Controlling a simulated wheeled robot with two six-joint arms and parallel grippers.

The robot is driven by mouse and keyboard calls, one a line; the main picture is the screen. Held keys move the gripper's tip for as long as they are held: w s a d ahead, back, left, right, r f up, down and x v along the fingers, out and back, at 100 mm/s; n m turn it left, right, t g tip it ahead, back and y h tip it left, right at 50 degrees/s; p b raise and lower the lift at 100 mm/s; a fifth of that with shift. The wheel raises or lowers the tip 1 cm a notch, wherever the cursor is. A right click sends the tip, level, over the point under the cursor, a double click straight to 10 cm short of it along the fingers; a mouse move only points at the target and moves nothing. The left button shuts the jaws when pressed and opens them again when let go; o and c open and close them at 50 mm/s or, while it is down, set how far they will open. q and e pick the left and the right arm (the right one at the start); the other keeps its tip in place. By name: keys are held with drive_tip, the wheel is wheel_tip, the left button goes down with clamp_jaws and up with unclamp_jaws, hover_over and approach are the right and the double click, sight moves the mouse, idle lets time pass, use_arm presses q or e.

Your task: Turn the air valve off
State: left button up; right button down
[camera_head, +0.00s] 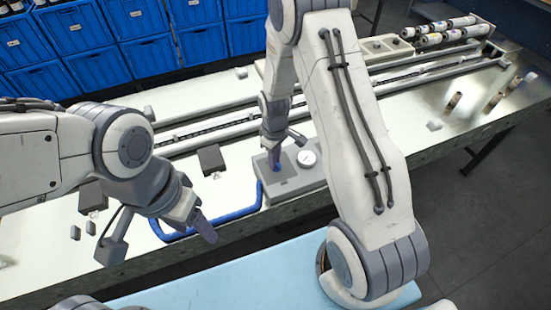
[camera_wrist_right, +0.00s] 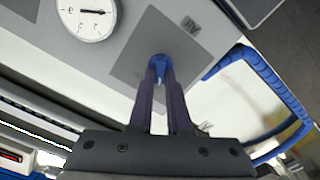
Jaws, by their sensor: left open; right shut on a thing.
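The air valve's blue handle (camera_wrist_right: 158,66) stands on a dark grey square plate (camera_wrist_right: 130,62) on a grey box (camera_head: 293,184). My right gripper (camera_head: 275,163) reaches down to it, and in the right wrist view my right gripper's fingers (camera_wrist_right: 160,80) are shut on the blue handle, one on each side. The fingers cover much of the handle, so its exact angle is hard to tell. A round white gauge (camera_wrist_right: 88,15) sits beside the plate; it also shows in the head view (camera_head: 306,158). My left gripper (camera_head: 200,222) is open and empty, left of the box.
A blue hose (camera_head: 208,229) runs from the box along the table's front edge, below my left gripper. Conveyor rails (camera_head: 225,127) cross the table behind the box. Rolls (camera_head: 445,32) lie at the back right. Blue bins (camera_head: 145,40) stand behind.

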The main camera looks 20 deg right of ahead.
idle(0.3)
drive_tip(key=c, duration=0.9)
unclamp_jaws()
drive_tip(key=shift+o, duration=0.2)
drive_tip(key=shift+r, duration=0.15)
wheel_tip(320, 180, up, 10)
drive_tip(key=b, duration=0.1)
drive_tip(key=shift+b, duration=0.3)
drive_tip(key=shift+r, duration=0.1)
